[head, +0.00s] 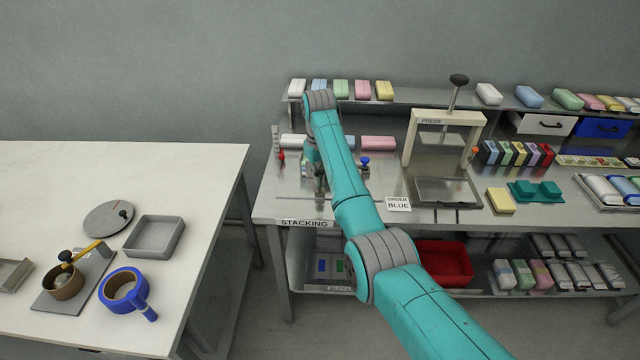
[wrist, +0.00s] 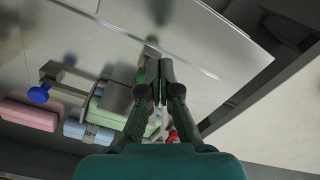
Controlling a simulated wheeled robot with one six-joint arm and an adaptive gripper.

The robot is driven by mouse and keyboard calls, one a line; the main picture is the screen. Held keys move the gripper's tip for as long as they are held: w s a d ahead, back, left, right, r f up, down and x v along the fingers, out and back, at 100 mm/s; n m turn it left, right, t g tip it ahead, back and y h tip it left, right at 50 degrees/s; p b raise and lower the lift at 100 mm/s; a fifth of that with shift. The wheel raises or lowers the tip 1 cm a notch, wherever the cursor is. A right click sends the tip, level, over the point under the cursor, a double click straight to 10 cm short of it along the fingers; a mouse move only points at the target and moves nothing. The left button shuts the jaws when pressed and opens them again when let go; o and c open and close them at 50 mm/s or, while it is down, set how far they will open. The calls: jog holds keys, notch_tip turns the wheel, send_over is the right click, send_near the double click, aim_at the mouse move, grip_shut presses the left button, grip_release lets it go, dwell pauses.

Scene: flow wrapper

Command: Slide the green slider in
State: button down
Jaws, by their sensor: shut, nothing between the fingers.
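My gripper (wrist: 158,68) is shut and empty in the wrist view, its fingertips over the metal bench top. A small green part (wrist: 141,76) shows just left of the fingertips, partly hidden by the left finger; it may be the green slider. I cannot tell whether the fingers touch it. In the head view, my arm hides most of this spot and the gripper is not clear.
A blue knob (head: 365,160) stands right of my arm, a red knob (head: 281,156) left of it. A pink block (head: 378,143) lies behind. The press (head: 443,122) stands farther right. The bench's bare front strip shows near the STACKING label (head: 304,223).

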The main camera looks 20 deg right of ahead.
jog(key=shift+r, duration=2.25)
